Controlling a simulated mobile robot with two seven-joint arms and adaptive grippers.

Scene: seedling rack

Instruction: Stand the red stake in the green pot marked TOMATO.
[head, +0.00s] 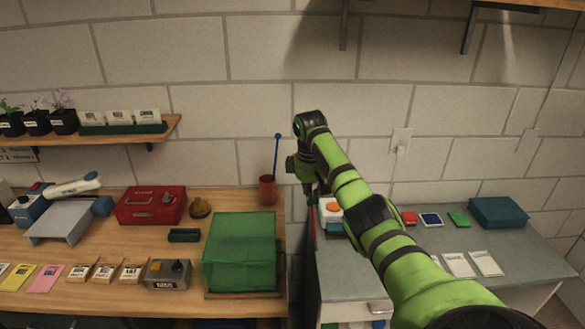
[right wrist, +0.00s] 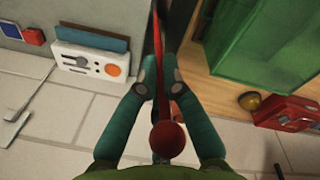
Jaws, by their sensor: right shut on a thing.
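My right gripper (head: 309,190) is over the gap between the wooden bench and the grey counter. In the right wrist view its two teal fingers (right wrist: 161,75) are shut on the red stake (right wrist: 168,138). The stake's round red knob is nearest that camera and its thin shaft runs away between the fingers. In the head view only a thin red length of the stake (head: 314,218) shows below the gripper; the rest is hidden. I cannot make out a green pot marked TOMATO in either view. My left gripper is not in view.
A reddish pot (head: 267,190) holding a blue stake (head: 277,153) stands left of my gripper. A green translucent box (head: 240,250) is in front of it. A white device with an orange knob (head: 333,209) sits close on the counter. The brick wall is behind.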

